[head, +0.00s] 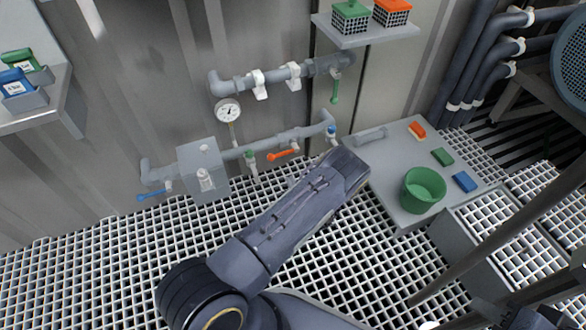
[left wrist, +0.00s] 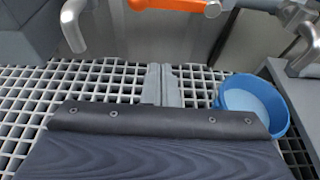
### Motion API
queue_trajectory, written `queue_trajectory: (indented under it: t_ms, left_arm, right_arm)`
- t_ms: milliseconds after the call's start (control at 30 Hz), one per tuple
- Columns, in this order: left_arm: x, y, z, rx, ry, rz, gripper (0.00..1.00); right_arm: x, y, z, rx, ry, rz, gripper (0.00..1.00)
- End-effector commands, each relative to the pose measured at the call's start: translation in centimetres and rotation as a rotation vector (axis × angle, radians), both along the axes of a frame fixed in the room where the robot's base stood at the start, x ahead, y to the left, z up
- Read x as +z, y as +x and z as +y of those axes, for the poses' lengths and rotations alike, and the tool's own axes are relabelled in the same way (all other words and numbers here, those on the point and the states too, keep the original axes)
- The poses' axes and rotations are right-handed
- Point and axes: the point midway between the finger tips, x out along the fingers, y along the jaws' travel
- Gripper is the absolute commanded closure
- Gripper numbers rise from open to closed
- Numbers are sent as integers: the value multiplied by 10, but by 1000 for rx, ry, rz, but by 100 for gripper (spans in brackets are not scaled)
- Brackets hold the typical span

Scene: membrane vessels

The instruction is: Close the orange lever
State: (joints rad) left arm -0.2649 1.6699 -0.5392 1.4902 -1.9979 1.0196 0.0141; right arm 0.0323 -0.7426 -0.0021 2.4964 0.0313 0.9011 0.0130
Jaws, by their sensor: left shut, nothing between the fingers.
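The orange lever (head: 283,154) sits on the lower grey wall pipe (head: 235,153) and lies roughly sideways along it. It also shows at the top edge of the left wrist view (left wrist: 170,4), reaching left from its grey valve body. My left gripper (left wrist: 163,86) shows in the left wrist view with its grey fingers together and nothing between them. It appears below the lever in that picture, apart from it. In the head view, the arm covers this gripper.
A pressure gauge (head: 228,111), a blue lever (head: 151,195) and a green lever (head: 335,92) are on the pipework. A grey box (head: 203,168) stands left of the orange lever. A green bucket (head: 422,191) stands on a platform at right. A blue bucket (left wrist: 252,101) is right of the fingers.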

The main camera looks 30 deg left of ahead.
Motion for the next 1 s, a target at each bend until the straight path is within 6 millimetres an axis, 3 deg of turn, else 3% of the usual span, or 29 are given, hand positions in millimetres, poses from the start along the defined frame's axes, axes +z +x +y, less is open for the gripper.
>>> queue_trajectory:
  t_ms: [500,567,700,1000]
  left_arm:
    - [-36,60,73,8,-1,-4,100]
    - [-17,60,70,4,-1,-4,100]
    - [0,59,69,4,-2,-2,100]
    - [10,58,69,6,-2,0,100]
  right_arm:
    - [-47,0,0,0,0,0,64]
    - [-44,0,0,0,0,0,64]
    - [-47,0,0,0,0,0,64]
    - [-48,0,0,0,0,0,64]
